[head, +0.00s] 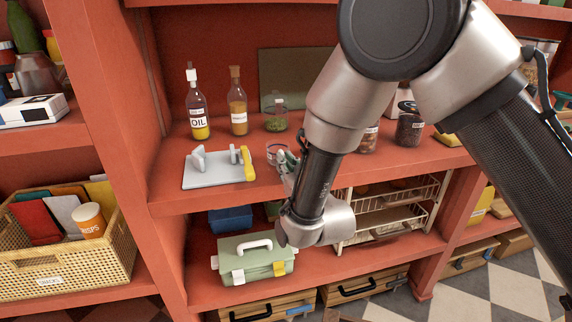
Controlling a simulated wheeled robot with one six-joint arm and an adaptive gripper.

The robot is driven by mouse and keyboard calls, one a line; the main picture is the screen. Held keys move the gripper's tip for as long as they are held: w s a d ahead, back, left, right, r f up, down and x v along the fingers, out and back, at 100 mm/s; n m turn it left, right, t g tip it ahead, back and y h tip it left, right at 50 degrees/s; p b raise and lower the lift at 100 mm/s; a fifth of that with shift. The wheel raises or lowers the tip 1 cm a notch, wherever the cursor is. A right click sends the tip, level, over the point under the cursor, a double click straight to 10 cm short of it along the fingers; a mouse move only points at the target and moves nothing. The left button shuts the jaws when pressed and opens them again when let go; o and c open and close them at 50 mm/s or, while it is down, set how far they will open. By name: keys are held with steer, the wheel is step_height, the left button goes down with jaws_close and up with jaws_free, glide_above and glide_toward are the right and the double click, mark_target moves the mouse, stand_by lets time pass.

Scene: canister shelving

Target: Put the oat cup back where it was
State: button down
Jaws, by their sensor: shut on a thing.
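The oat cup (276,151) is a small, clear-looking cup with a light label, near the front of the middle shelf in the head view. My gripper (286,161) is shut on it, reaching in from the right and below. The fingers are small in view and partly hidden by my wrist. I cannot tell whether the cup touches the shelf or is held just above it.
An oil bottle (197,105), an amber bottle (237,102) and a green-filled jar (276,115) stand behind. A grey board with a yellow-edged slicer part (218,168) lies left of the cup. Dark-filled jars (409,125) stand right. A green toolbox (252,258) sits below.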

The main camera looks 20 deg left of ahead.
steer(key=shift+f, duration=0.15)
steer(key=c, duration=1.5)
jaws_free()
steer(key=shift+o, duration=0.2)
